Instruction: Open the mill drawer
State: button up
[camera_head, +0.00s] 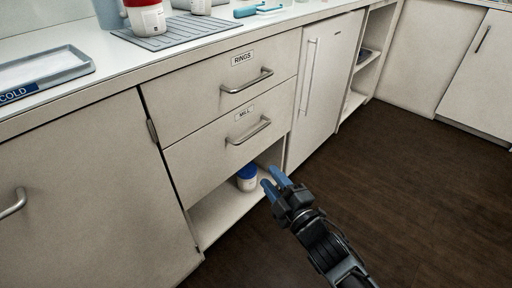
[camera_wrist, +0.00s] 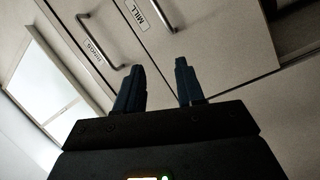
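The mill drawer (camera_head: 222,150) is a cream front labelled MILL, below the RINGS drawer, and it looks closed. Its metal bar handle (camera_head: 249,131) sits near the top right of its front and is free. In the wrist view the mill drawer (camera_wrist: 215,45) fills the upper middle, with its handle (camera_wrist: 163,15) at the top edge beside the MILL label. My gripper (camera_head: 272,178) has blue fingers that stand apart, with nothing between them. It is below and to the right of the handle, clear of it, in front of the open shelf.
The RINGS drawer (camera_head: 210,92) with its handle (camera_head: 247,80) is directly above. A blue-lidded white jar (camera_head: 246,180) stands on the open shelf (camera_head: 215,213) below. A tall-handled door (camera_head: 328,85) is to the right. The dark floor (camera_head: 420,190) is clear.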

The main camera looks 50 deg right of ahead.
aim_at(256, 130)
jog(key=w+d+n+b, duration=0.1)
jog(key=w+d, duration=0.3)
jog(key=w, duration=0.2)
jog(key=w+d+n+h+b, duration=0.1)
jog(key=w+d+b, duration=0.1)
jog(key=w+d, duration=0.2)
jog(key=w+d+f+n+h+b, duration=0.1)
jog(key=w+d, duration=0.3)
jog(key=w, duration=0.3)
jog(key=shift+w+b, duration=0.3)
jog(key=shift+b, duration=0.05)
grip_shut()
